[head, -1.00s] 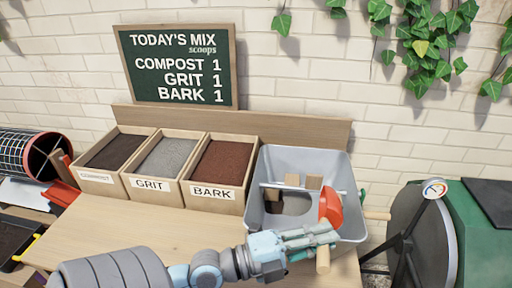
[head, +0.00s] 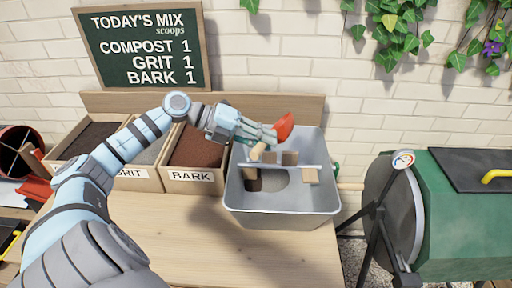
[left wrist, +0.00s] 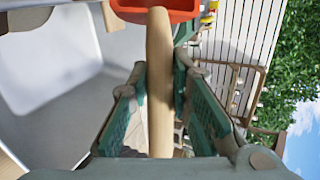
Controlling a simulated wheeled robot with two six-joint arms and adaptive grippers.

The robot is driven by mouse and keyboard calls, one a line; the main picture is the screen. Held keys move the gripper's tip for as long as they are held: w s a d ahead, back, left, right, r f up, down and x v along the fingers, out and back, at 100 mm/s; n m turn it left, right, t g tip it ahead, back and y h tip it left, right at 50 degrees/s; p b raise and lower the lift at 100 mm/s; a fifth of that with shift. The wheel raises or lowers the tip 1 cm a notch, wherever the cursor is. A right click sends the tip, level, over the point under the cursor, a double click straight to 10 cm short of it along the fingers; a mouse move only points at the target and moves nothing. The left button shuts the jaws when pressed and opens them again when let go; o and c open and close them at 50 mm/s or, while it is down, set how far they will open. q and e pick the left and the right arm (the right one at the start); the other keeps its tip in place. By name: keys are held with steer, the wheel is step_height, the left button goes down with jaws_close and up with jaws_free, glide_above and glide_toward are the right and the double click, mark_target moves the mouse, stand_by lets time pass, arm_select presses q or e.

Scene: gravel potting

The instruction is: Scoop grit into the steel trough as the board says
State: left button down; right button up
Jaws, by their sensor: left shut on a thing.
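My left gripper (head: 264,139) is shut on the wooden handle (left wrist: 160,90) of a scoop, above the back left of the steel trough (head: 285,218). The scoop's orange-red head (head: 284,126) points up and right near the trough's back edge; its contents are hidden. A dark patch and a greyish patch show on the trough floor. The grit box (head: 143,180) holds grey grit, partly hidden behind my left arm. The board (head: 146,50) reads compost 1, grit 1, bark 1. My right gripper is not in view.
The bark box (head: 192,180) stands left of the trough, the compost box (head: 75,150) at far left. A bar with small wooden blocks (head: 290,158) crosses the trough. A green drum (head: 440,220) stands at right. The front bench (head: 210,245) is clear.

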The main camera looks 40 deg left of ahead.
mark_target(256, 147)
arm_select(q)
steer(key=s+m+g, duration=0.2)
steer(key=shift+s+f+m, duration=0.3)
steer(key=shift+s, duration=0.1)
steer(key=shift+s+d+m+g+y+p, duration=0.1)
steer(key=shift+s+m+g+y+p, duration=0.1)
steer(key=shift+m+g+y+p, duration=0.3)
steer(key=y+p, duration=0.1)
steer(key=d+y+p, duration=0.1)
steer(key=y+p, duration=0.1)
steer(key=r+m+y+p, duration=0.1)
steer(key=shift+d+y, duration=0.3)
steer(key=shift+d, duration=0.05)
steer(key=shift+d+m+y+p, duration=0.1)
steer(key=shift+m+y+p, duration=0.2)
steer(key=shift+y+p, duration=0.25)
steer(key=shift+f+y, duration=0.2)
steer(key=shift+y, duration=0.35)
steer(key=shift+f+t, duration=0.1)
steer(key=shift+t, duration=0.2)
steer(key=shift+s, duration=0.1)
